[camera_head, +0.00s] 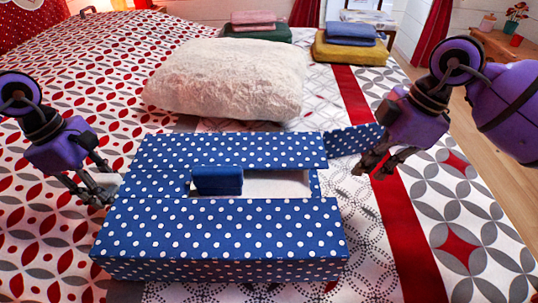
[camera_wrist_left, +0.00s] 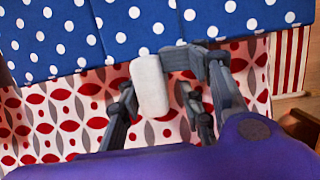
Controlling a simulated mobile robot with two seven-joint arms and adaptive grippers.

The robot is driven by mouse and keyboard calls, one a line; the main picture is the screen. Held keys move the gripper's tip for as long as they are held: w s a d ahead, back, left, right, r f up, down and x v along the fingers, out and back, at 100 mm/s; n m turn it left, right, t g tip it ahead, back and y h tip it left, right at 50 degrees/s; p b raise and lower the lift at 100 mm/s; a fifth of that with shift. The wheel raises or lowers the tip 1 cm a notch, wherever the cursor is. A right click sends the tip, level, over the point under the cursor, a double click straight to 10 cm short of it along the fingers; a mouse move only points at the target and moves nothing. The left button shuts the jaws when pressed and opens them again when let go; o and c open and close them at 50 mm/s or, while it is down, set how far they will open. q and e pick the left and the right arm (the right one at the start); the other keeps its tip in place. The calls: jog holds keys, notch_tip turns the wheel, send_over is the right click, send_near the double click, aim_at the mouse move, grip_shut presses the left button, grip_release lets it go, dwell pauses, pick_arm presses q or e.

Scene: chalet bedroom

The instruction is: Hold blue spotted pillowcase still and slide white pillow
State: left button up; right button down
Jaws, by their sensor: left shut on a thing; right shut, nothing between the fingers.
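The blue spotted pillowcase (camera_head: 220,225) lies box-like on the bed, with a slot in its top showing white inside and a plain blue block (camera_head: 218,180). Its dotted flap (camera_head: 352,139) sticks out at the right. The fluffy white pillow (camera_head: 228,78) lies flat behind the pillowcase, outside it. My left gripper (camera_head: 97,188) is at the pillowcase's left edge, shut on a small white tab (camera_wrist_left: 150,86) there; the left wrist view shows the tab between the fingers (camera_wrist_left: 158,98) beside the dotted fabric (camera_wrist_left: 110,30). My right gripper (camera_head: 374,165) is shut and empty, just right of the pillowcase by the flap.
Folded pink and green cloths (camera_head: 256,32) and blue and yellow cloths (camera_head: 351,45) lie at the back of the bed. A patterned red, white and grey bedspread (camera_head: 60,240) surrounds the pillowcase. A bedside table (camera_head: 510,47) stands at the far right. The bed's front right is clear.

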pick_arm(q)
jog(key=shift+s+f, duration=0.15)
jog(key=shift+f, duration=0.05)
jog(key=o, duration=1.3)
jog(key=shift+r, duration=0.1)
